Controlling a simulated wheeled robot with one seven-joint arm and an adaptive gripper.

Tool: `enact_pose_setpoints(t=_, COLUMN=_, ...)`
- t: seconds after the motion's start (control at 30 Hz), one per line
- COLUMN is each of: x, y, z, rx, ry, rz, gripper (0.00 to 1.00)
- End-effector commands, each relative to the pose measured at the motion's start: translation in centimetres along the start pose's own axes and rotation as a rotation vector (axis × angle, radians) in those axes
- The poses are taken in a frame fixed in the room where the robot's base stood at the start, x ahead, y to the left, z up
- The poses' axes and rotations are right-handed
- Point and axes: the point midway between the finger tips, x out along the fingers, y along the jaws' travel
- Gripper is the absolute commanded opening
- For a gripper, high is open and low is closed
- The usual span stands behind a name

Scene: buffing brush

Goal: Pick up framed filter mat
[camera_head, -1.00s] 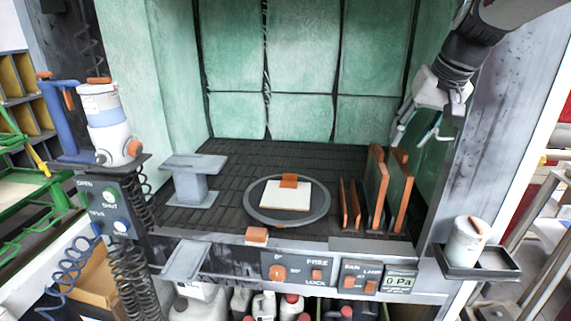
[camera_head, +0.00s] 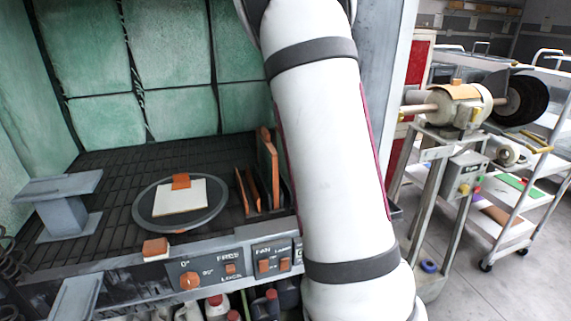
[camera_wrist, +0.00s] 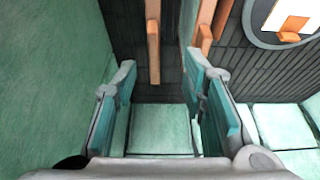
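The framed filter mats are upright orange-edged panels at the right of the booth floor. In the head view a tall one (camera_head: 268,165) shows beside my arm; any panels farther right are hidden behind the arm. In the wrist view an orange upright edge (camera_wrist: 153,50) stands beyond my fingers, roughly in line with the gap between them. I cannot tell which panel is the task's mat. My gripper (camera_wrist: 159,78) is open, teal pads apart, with nothing between them. It is hidden in the head view.
A round turntable (camera_head: 140,214) with a white pad (camera_head: 182,198) stands left of the panels, with shorter orange-edged pieces (camera_head: 247,190) between. A grey stand (camera_head: 65,205) is at the left. The green booth wall (camera_wrist: 50,80) is close on the gripper's left.

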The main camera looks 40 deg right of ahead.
Motion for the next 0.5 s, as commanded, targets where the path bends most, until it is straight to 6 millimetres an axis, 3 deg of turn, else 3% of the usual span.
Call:
enact_pose_setpoints(t=0.3, x=5.8, y=0.1, z=0.1, rx=0.001, ry=-0.004, rz=0.001, gripper=0.38)
enact_pose_setpoints(t=0.5, x=7.2, y=0.1, z=0.1, rx=0.002, ry=-0.001, rz=0.000, gripper=0.38)
